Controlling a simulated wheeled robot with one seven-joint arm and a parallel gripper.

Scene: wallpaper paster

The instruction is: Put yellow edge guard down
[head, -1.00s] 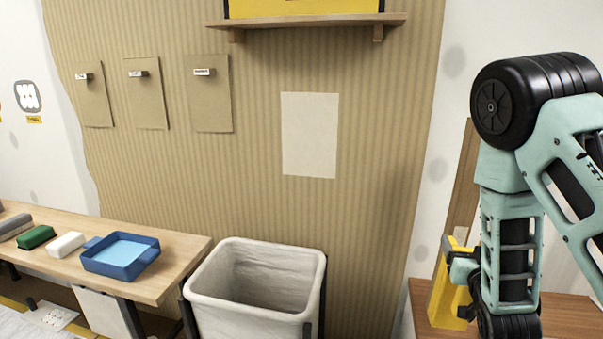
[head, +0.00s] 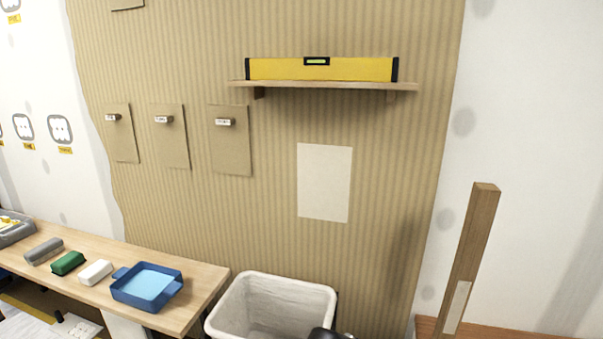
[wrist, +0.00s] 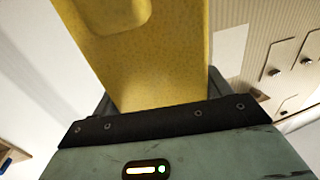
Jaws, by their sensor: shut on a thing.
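The yellow edge guard (wrist: 150,60) fills the upper middle of the wrist view, held close in front of my gripper (wrist: 158,100). It stands between the two dark fingers, and my gripper is shut on it. The guard's far end is cut off by the top of the picture. In the head view neither the guard nor my gripper can be made out; only a small dark part shows at the bottom edge by the bin.
A wooden table (head: 205,287) at left bears a blue tray (head: 118,292) and several blocks. A white-lined bin (head: 327,291) stands beside it. A wooden post (head: 470,255) rises at right. A shelf (head: 290,84) holds a yellow level (head: 280,69).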

